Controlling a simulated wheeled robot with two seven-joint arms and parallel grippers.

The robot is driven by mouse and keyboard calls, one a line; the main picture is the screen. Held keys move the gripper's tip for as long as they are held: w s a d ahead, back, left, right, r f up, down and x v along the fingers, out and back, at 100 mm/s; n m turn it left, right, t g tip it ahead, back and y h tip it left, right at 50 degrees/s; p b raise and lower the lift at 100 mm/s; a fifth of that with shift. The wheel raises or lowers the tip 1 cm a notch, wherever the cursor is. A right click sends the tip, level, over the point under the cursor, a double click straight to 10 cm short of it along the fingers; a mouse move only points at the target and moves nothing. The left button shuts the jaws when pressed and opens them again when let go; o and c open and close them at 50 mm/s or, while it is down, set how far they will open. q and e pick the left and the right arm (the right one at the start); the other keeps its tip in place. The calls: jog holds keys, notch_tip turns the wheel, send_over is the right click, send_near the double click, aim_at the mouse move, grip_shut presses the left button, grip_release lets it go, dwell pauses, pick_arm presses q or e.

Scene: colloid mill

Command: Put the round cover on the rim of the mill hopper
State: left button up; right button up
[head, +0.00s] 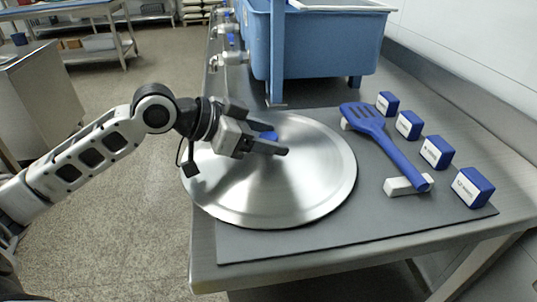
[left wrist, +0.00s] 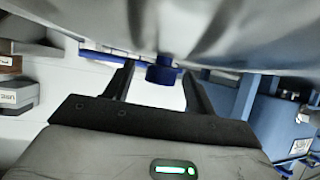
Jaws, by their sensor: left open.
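The round cover (head: 300,195) is a shiny metal disc lying on the dark mat, with a small blue knob (head: 268,135) near its middle. My left gripper (head: 274,140) is low over the cover, its fingers open around the knob and partly hiding it. In the left wrist view the knob (left wrist: 163,70) shows between the two spread fingers (left wrist: 158,92), with the cover (left wrist: 240,30) across the top. I cannot tell whether the fingers touch the knob. I cannot make out the mill hopper for certain. My right gripper is not in view.
The dark mat (head: 285,243) lies on a steel bench (head: 210,270). A blue spatula (head: 385,145) rests on white blocks right of the cover, beside several blue-and-white blocks (head: 437,152). A large blue tub (head: 330,45) on legs stands behind. Metal fittings (head: 230,58) line the bench's left edge.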

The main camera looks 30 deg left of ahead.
pick_arm(q)
jog(key=shift+w+d+f, duration=0.1)
jog(key=shift+w+d, duration=0.05)
grip_shut()
